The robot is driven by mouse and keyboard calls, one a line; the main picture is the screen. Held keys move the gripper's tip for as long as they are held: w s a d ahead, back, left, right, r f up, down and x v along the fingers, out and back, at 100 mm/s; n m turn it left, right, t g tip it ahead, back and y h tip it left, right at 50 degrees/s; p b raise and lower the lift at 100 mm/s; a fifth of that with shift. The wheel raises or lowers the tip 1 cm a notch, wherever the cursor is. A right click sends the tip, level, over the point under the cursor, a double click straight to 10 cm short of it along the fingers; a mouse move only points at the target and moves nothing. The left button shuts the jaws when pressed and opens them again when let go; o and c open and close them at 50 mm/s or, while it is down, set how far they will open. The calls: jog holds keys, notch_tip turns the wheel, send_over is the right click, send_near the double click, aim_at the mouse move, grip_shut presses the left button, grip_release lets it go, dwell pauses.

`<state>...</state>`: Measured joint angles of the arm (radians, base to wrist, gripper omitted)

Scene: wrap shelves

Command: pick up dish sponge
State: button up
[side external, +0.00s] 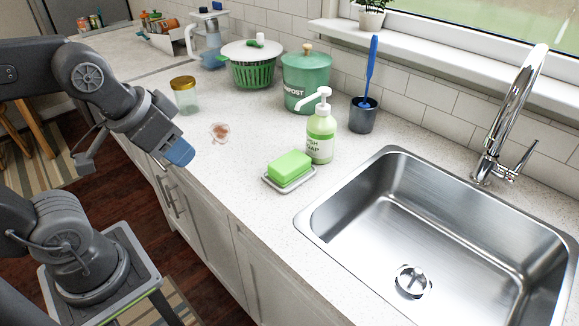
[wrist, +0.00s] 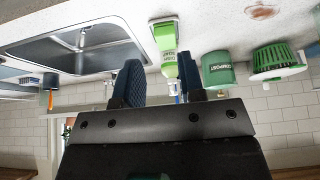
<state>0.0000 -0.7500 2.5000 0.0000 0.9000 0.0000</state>
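The dish sponge (side external: 290,168) is a bright green block lying on a small pale grey tray (side external: 283,185), in front of the dish soap bottle (side external: 320,138). In the wrist view, which looks upside down, the sponge (wrist: 165,37) shows at the top middle, beyond my fingers. My gripper (side external: 178,150) has blue fingertips and hangs near the counter's front edge, left of the sponge and well apart from it. In the wrist view the two fingers of my gripper (wrist: 160,77) stand apart with nothing held between them. The sponge's underside is hidden.
The steel sink (side external: 440,235) and faucet (side external: 512,110) lie right of the sponge. A blue brush stands in a dark cup (side external: 363,115). The compost bin (side external: 306,80), green basket (side external: 252,68) and jar (side external: 186,97) stand behind. A brown stain (side external: 220,131) marks otherwise clear counter.

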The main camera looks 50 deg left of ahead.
jog(key=o, duration=1)
jog(key=g, duration=0.1)
send_over(292, 159)
jog(key=s, duration=0.3)
jog(key=f, duration=1.1)
jog(key=shift+w+a+f, duration=0.2)
jog(key=shift+w+f, duration=0.05)
jog(key=shift+f, duration=0.05)
jog(key=shift+d+x, duration=0.2)
jog(key=shift+x, duration=2.6)
